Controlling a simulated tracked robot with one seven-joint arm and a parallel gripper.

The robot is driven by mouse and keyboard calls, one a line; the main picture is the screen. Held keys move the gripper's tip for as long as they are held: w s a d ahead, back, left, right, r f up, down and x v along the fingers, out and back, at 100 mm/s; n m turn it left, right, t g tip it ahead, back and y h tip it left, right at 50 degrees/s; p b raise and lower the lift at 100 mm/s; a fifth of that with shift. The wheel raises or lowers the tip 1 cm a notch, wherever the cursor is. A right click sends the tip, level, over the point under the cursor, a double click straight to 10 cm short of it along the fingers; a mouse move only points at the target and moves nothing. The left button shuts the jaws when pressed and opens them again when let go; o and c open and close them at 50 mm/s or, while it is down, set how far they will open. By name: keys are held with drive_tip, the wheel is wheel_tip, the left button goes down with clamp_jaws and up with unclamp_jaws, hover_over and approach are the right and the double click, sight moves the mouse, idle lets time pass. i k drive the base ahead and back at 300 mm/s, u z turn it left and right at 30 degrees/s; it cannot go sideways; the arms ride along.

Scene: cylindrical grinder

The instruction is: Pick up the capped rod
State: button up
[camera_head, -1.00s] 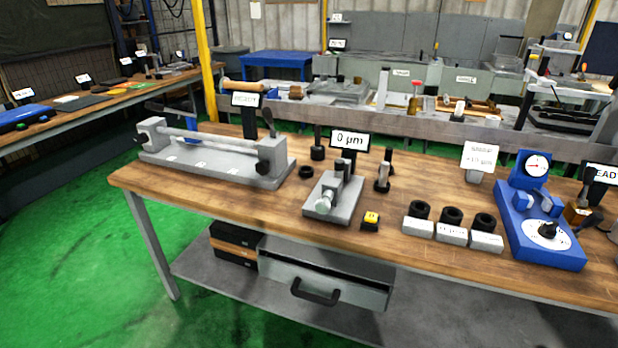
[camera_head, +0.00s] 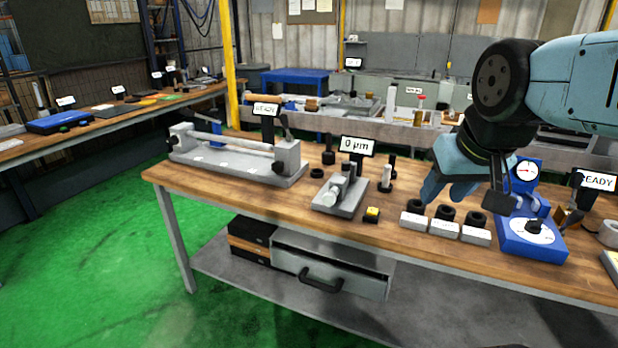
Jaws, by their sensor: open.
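A short upright rod with a pale body and a dark cap (camera_head: 386,177) stands in a small dark base on the wooden bench, right of the 0 µm display; it looks like the capped rod. My gripper (camera_head: 476,202) hangs from the upper right with its jaws open and nothing seen between them. It is right of the rod and apart from it. In the picture it overlaps the area behind the row of dark rings and part of the blue dial gauge. Whether it touches anything there is hard to tell.
A 0 µm gauge stand (camera_head: 342,194) is left of the rod, with a yellow-topped block (camera_head: 371,214) in front. Dark rings on pale blocks (camera_head: 443,229) and a blue dial gauge (camera_head: 531,238) lie to the right. A grey centre fixture (camera_head: 235,165) is at left.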

sight(346, 165)
drive_tip(key=u, duration=1.05)
drive_tip(key=i, duration=1.1)
drive_tip(key=z, duration=0.3)
